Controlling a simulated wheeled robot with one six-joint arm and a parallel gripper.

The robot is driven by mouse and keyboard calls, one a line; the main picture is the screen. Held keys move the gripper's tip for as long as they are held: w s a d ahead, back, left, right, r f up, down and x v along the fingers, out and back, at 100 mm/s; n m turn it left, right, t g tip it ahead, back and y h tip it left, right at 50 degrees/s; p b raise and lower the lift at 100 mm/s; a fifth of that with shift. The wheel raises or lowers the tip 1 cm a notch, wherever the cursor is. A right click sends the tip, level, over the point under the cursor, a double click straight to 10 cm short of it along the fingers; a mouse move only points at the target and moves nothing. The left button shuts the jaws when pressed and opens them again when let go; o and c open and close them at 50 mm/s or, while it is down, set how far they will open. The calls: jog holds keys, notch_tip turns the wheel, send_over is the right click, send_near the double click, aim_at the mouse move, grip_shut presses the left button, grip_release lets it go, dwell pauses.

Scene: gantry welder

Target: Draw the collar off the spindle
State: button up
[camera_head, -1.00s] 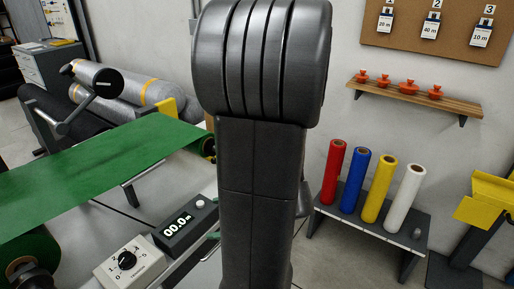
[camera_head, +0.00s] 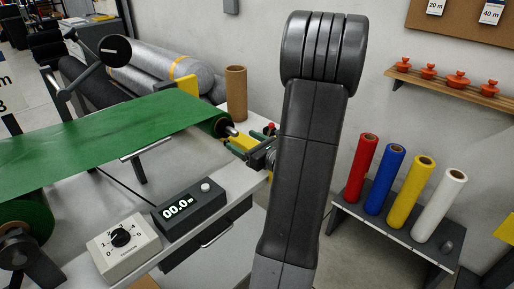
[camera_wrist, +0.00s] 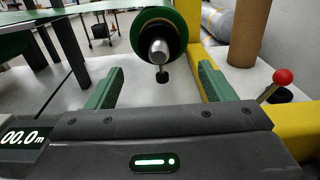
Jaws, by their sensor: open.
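The spindle (camera_wrist: 158,48) shows in the wrist view as a bright metal stub, end-on toward me, at the centre of the green roll. A dark collar (camera_wrist: 147,37) appears to sit around it against the roll's end; its exact edge is hard to tell. In the head view the spindle tip (camera_head: 231,131) sticks out of the roll's right end. My gripper (camera_wrist: 162,70) is open and empty, its two green fingers spread left and right, short of the spindle and a little below it. In the head view my gripper (camera_head: 245,144) is beside the spindle tip, partly hidden by my arm.
A red-knobbed lever (camera_wrist: 281,78) stands at the right of the wrist view, near a yellow frame (camera_wrist: 297,122) and a brown cardboard tube (camera_wrist: 250,35). A length display (camera_head: 188,205) and dial box (camera_head: 124,242) sit on the table. Coloured rolls (camera_head: 392,190) stand at right.

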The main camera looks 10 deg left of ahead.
aim_at(230, 133)
jog(key=x, duration=0.7)
jog(key=shift+w+a, duration=0.15)
jog(key=shift+a, duration=0.05)
jog(key=c, duration=1.2)
jog(key=shift+d, duration=0.1)
